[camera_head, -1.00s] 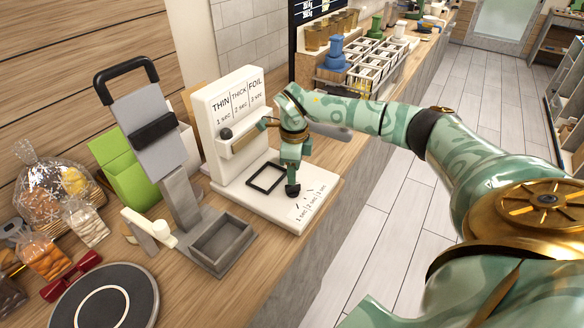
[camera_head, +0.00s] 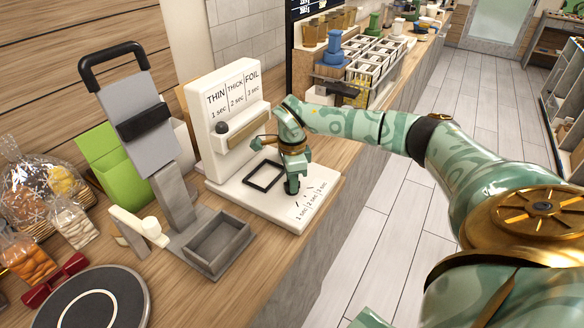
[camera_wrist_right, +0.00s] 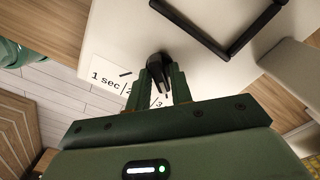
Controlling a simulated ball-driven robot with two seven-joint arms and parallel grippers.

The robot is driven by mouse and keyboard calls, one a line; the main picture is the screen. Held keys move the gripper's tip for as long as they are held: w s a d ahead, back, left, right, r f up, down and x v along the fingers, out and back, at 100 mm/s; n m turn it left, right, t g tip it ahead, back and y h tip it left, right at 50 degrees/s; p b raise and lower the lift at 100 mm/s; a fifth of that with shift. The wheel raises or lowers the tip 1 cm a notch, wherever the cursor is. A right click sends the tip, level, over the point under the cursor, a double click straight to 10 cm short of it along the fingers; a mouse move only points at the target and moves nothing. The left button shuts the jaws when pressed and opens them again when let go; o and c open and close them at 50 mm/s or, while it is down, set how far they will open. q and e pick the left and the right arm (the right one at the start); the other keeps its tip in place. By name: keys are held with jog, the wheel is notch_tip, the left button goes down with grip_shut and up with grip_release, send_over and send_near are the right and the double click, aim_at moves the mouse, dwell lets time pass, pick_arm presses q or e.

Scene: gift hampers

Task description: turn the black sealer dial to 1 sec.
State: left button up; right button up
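The white sealer (camera_head: 232,130) stands on the wooden counter, with its base (camera_head: 262,207) toward me. Labels for 1 sec, 2 sec and 3 sec (camera_head: 314,197) are printed at the base's front right corner. My right gripper (camera_head: 292,188) points down at this corner. In the right wrist view the black sealer dial (camera_wrist_right: 159,60) sits between the fingers of my right gripper (camera_wrist_right: 162,78), which appear closed on its sides. The fingers hide part of the dial and the 2 and 3 sec labels; the 1 sec label (camera_wrist_right: 103,77) shows. Which mark the dial points to cannot be told. My left gripper is not in view.
A black square frame (camera_head: 263,176) lies on the sealer's base beside my right gripper. A grey stand with a tray (camera_head: 218,243) stands to the left. A round black plate (camera_head: 92,302) and bagged sweets (camera_head: 28,258) are at the lower left. The counter's front edge runs close to the sealer.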

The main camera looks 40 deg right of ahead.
jog(key=c, duration=0.3)
